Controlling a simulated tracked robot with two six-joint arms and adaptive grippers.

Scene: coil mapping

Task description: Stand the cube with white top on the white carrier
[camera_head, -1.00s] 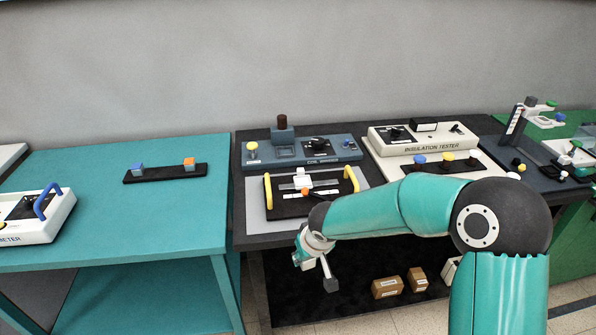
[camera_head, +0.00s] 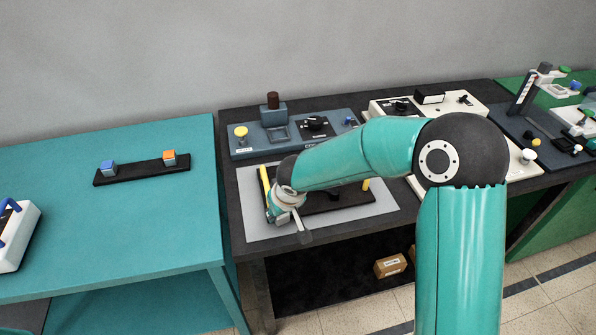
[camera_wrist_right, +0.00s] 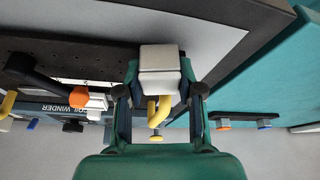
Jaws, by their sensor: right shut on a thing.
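My right gripper (camera_wrist_right: 160,92) is shut on a small pale block, which I take as the cube with white top (camera_wrist_right: 160,68). In the head view my right gripper (camera_head: 274,212) is over the left part of the coil winder's grey mat, by the left yellow handle (camera_head: 265,182). The cube is hidden there. In the right wrist view a white piece (camera_wrist_right: 97,100), likely the white carrier, sits left of the cube, beside an orange knob (camera_wrist_right: 79,97). The cube is apart from it. In the head view my arm hides the carrier. My left gripper is not in view.
The black tray (camera_head: 335,200) lies on the grey mat (camera_head: 380,206); my arm covers much of it. The coil winder (camera_head: 250,140) stands behind. A black strip (camera_head: 140,173) with a blue-topped cube (camera_head: 108,168) and an orange-topped cube (camera_head: 169,158) lies on the teal table.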

